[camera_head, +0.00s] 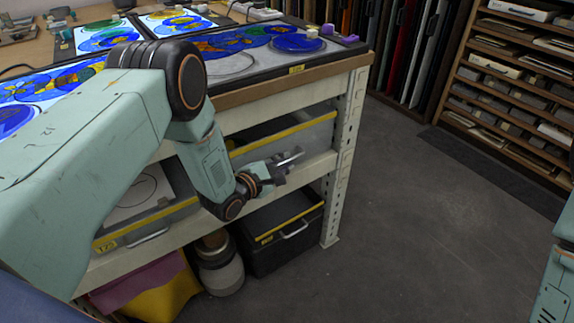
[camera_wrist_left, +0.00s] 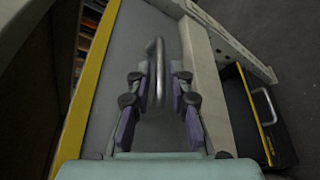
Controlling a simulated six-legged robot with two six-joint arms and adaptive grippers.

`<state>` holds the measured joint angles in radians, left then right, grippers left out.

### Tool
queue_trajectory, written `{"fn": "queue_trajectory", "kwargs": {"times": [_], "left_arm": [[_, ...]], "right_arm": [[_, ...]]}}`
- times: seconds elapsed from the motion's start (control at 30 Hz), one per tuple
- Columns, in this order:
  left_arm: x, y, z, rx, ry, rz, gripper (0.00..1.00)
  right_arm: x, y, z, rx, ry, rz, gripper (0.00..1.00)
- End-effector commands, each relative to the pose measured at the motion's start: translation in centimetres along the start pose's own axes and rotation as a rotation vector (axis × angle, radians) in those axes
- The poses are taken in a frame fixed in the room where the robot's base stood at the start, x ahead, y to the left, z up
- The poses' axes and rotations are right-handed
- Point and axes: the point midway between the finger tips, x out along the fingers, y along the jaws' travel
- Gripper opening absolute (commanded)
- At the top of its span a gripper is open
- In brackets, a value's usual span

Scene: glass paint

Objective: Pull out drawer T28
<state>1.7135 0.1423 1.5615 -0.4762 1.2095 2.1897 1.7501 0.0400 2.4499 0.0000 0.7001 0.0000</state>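A grey drawer with a yellow top edge (camera_head: 285,133) sits on the middle shelf of the bench. Its label is hidden, so I cannot read whether it is T28. My left gripper (camera_head: 291,160) is in front of this drawer's face, and the arm covers its lower left part. In the left wrist view, the grey drawer face (camera_wrist_left: 128,45) carries a metal loop handle (camera_wrist_left: 154,72). The left gripper's fingers (camera_wrist_left: 158,105) are apart, one on each side of the handle, with gaps visible. My right gripper is out of view.
Another grey drawer (camera_head: 146,232) with a handle is at left on the same shelf. A black bin (camera_head: 285,243) with a yellow edge and a pot (camera_head: 218,272) stand below. The bench leg (camera_head: 343,150) is close right of the gripper. The floor (camera_head: 430,230) at right is clear.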

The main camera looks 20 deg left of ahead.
Motion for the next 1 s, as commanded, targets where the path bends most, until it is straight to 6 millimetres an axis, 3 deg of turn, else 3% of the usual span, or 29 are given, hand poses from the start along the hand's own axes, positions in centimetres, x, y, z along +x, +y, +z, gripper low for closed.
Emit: {"fn": "queue_trajectory", "kwargs": {"times": [0.2, 0.47, 0.73, 1.0], "left_arm": [[1.8, -0.1, 0.0, 0.001, -0.001, -0.001, 0.21], [2.0, 0.0, 0.1, 0.000, 0.000, -0.002, 0.21], [2.0, 0.0, 0.0, 0.000, 0.000, -0.002, 0.00], [2.0, 0.0, 0.0, 0.001, 0.000, -0.001, 0.00]], "right_arm": [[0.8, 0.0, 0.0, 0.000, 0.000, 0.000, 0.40], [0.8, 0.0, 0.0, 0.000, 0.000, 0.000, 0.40], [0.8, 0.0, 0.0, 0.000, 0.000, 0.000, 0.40], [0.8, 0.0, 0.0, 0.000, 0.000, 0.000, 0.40]]}}
